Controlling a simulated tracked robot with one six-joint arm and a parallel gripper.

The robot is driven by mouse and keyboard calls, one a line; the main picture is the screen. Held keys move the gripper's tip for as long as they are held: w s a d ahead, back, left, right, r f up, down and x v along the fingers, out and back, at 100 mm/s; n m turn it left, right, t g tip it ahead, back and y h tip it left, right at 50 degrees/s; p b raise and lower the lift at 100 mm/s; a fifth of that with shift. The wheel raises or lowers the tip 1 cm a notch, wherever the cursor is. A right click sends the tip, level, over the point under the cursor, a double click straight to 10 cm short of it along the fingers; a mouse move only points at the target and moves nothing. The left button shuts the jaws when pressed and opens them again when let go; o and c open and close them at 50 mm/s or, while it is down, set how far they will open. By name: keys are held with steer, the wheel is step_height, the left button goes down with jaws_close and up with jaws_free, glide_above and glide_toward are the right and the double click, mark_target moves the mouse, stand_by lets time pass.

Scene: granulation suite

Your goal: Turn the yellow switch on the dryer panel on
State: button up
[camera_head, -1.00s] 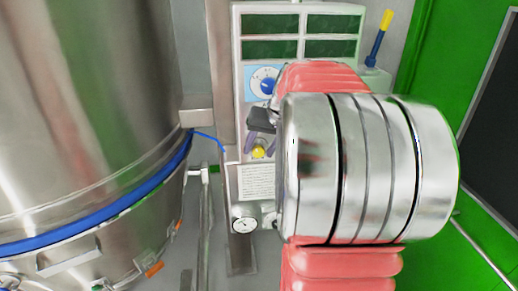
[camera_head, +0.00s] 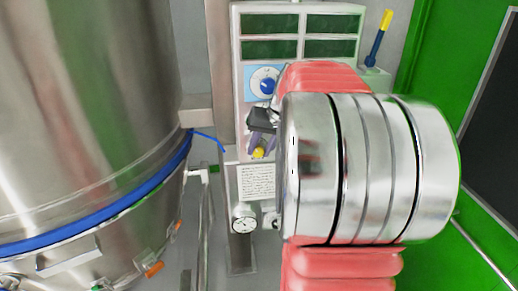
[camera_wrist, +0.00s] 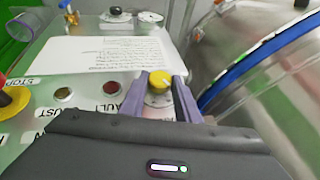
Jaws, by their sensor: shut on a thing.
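The dryer panel (camera_head: 239,95) is a pale upright panel with dark green displays on top. Its yellow switch (camera_head: 258,153) shows just below my gripper (camera_head: 257,146), partly hidden by the fingers. In the wrist view, the yellow switch (camera_wrist: 160,78) sits on a round pale dial, between the purple fingers of my gripper (camera_wrist: 160,86). The fingers are shut on it, one on each side. My arm hides much of the panel's right side in the head view.
A large steel vessel (camera_head: 85,90) with a blue band fills the left. A blue knob (camera_head: 265,85) and a gauge (camera_head: 243,218) are on the panel. In the wrist view, a red button (camera_wrist: 8,100) and printed sheet (camera_wrist: 95,60) lie left of the fingers.

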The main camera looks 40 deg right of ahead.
steer(key=shift+y, duration=0.3)
steer(key=shift+s+d+f+t+y, duration=0.1)
steer(key=shift+d+t+y, duration=0.1)
steer(key=shift+t+y, duration=0.55)
steer(key=shift+s+d+f+m+t+y, duration=0.1)
steer(key=shift+m+t+y, duration=0.2)
steer(key=shift+t+y, duration=0.25)
steer(key=shift+s+d+f+m+t+y, duration=0.1)
steer(key=shift+m+t+y, duration=0.25)
steer(key=shift+y, duration=0.25)
steer(key=t+y, duration=0.2)
steer(key=f+m+t+y, duration=0.1)
steer(key=t, duration=0.1)
steer(key=shift+s+d+m+y, duration=0.1)
steer(key=shift+d+m+y, duration=0.15)
steer(key=shift+y, duration=0.15)
steer(key=o, duration=1)
steer(key=shift+o, duration=0.2)
steer(key=shift+s, duration=0.1)
steer(key=v, duration=1.3)
steer(key=shift+s+d, duration=0.2)
steer(key=shift+s, duration=0.05)
